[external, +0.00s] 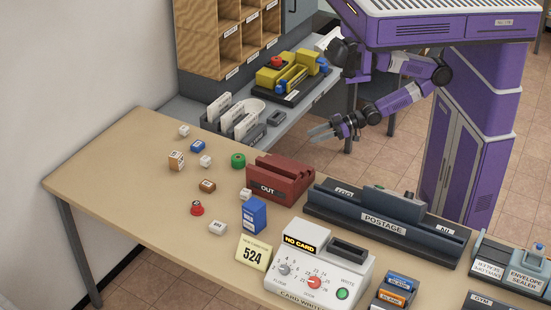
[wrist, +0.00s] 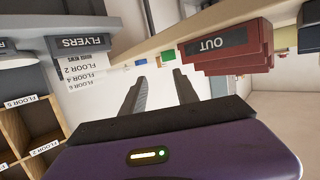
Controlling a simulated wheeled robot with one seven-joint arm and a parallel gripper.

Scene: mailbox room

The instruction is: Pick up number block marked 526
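Several small blocks lie on the tan table. White ones are at the far left (external: 184,131), in the middle (external: 206,161), by the red OUT tray (external: 246,194) and near the front (external: 218,228). There is also a tan block (external: 176,160), a brown block (external: 207,186) and a blue block (external: 198,146). Their markings are too small to read, so I cannot tell which is 526. My gripper (external: 320,133) is open and empty, beyond the table's far edge behind the OUT tray. Its two fingers (wrist: 160,74) are apart in the wrist view, which is upside down.
The red OUT tray (external: 282,180) stands between my gripper and the blocks. The table's left part is clear.

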